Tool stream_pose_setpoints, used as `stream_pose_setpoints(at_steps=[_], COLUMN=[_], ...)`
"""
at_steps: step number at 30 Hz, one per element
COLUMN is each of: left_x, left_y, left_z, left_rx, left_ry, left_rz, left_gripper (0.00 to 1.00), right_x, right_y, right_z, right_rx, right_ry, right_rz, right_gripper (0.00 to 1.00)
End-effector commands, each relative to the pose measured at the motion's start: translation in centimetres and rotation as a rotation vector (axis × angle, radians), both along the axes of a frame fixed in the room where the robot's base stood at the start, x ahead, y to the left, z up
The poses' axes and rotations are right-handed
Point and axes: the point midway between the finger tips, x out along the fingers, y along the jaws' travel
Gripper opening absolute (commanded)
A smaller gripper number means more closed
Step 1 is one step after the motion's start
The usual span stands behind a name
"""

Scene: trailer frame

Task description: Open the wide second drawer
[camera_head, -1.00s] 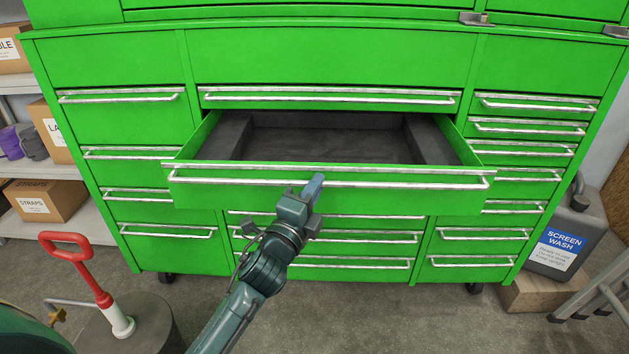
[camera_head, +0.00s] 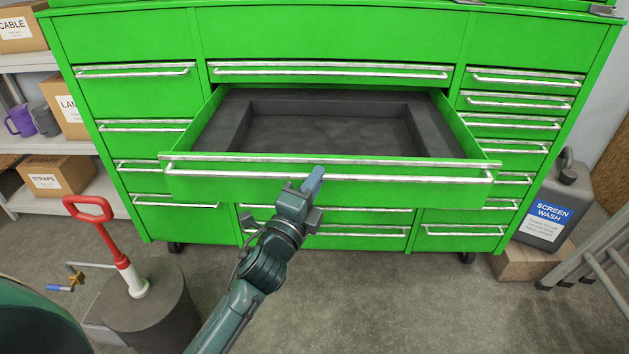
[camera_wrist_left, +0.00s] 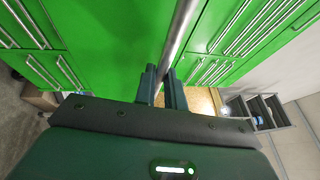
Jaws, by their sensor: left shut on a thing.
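The wide second drawer (camera_head: 400,190) of the green tool cabinet stands well out from the cabinet front. Its dark grey lined inside shows and looks empty. A long metal bar handle (camera_head: 420,177) runs across its front. My left gripper (camera_head: 314,180) is at the middle of this handle and shut on it. In the left wrist view the two fingers (camera_wrist_left: 162,88) are on either side of the bar (camera_wrist_left: 181,35). My right gripper is in neither view.
A red-handled tool (camera_head: 110,240) stands on a dark round drum (camera_head: 150,308) at the lower left. A grey screen wash can (camera_head: 548,212) sits on a wooden block at the right, near a metal ladder (camera_head: 590,255). Shelves with boxes (camera_head: 58,177) are at the left. Open floor lies below the cabinet.

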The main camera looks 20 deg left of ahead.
Motion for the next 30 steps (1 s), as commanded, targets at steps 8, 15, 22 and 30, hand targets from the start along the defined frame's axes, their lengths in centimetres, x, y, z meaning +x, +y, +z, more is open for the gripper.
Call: stream_pose_setpoints(at_steps=[8, 15, 22, 30], left_x=[0.0, 0.0, -1.2, -6.6], left_y=[0.0, 0.0, 0.2, 0.8], left_z=[0.0, 0.0, -0.4, -1.5], left_rx=[0.0, 0.0, -0.001, -0.002], left_ry=[0.0, 0.0, 0.003, 0.005], left_rz=[0.0, 0.0, 0.0, 0.001], left_gripper=[0.27, 0.33, 0.33, 0.33], right_x=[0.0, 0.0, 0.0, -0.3], right_y=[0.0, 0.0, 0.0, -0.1], right_z=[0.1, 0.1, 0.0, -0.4], right_rx=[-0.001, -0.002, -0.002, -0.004], right_ry=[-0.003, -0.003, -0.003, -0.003], right_rz=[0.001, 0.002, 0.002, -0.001], right_gripper=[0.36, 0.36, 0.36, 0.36])
